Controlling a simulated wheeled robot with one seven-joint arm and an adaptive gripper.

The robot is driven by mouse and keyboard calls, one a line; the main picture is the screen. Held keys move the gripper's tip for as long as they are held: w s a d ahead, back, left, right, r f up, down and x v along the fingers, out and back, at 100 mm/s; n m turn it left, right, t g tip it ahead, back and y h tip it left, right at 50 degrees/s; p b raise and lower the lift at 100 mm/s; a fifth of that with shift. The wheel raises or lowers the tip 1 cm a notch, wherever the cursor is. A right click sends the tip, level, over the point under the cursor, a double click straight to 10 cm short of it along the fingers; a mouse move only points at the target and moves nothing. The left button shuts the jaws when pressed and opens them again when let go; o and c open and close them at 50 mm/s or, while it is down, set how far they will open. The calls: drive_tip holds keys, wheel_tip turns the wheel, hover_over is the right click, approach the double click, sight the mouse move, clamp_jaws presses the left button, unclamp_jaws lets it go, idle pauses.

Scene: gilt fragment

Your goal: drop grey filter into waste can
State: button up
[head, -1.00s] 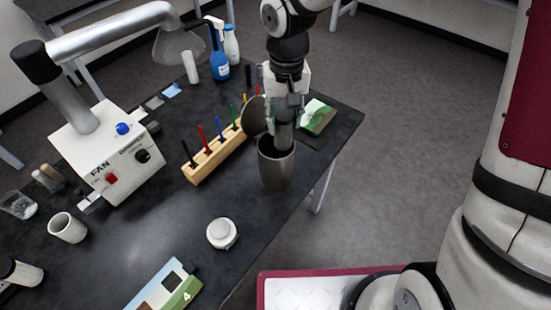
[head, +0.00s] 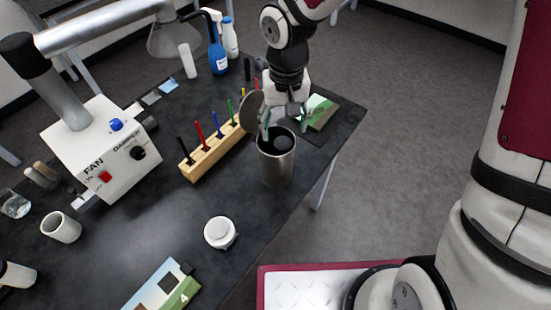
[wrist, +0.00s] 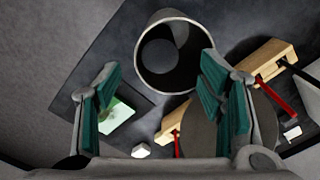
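The waste can (head: 275,168) is a grey metal cylinder standing upright and open-topped near the table's right edge. Its rim also shows in the wrist view (wrist: 137,62). A dark grey round end, which looks like the grey filter (head: 283,143), shows inside the can; in the wrist view it is a grey disc (wrist: 162,56) within the rim. How deep it sits is hard to tell. My gripper (head: 284,117) is just above and behind the can, its fingers spread with nothing between them. Both teal-padded fingers show apart in the wrist view (wrist: 158,82).
A wooden marker rack (head: 208,160) lies left of the can. A white fan box (head: 103,150), a white round container (head: 220,233) and a green-white card (head: 322,112) are also on the table.

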drive_tip(key=shift+r, duration=0.1)
wheel_tip(320, 180, up, 12)
idle(0.5)
idle(0.4)
drive_tip(key=s+d+r+t, duration=0.2)
drive_tip(key=s+d+r, duration=0.2)
drive_tip(key=s+d, duration=0.3)
drive_tip(key=s+d+r+m+t+b, duration=0.1)
drive_tip(key=s+d+r+t, duration=0.2)
drive_tip(key=s+d+r, duration=0.2)
drive_tip(key=s+d, duration=0.3)
drive_tip(key=d, duration=0.1)
drive_tip(key=shift+s+t, duration=0.15)
drive_tip(key=shift+t, duration=0.15)
drive_tip(key=shift+r, duration=0.15)
drive_tip(key=shift+c, duration=0.4)
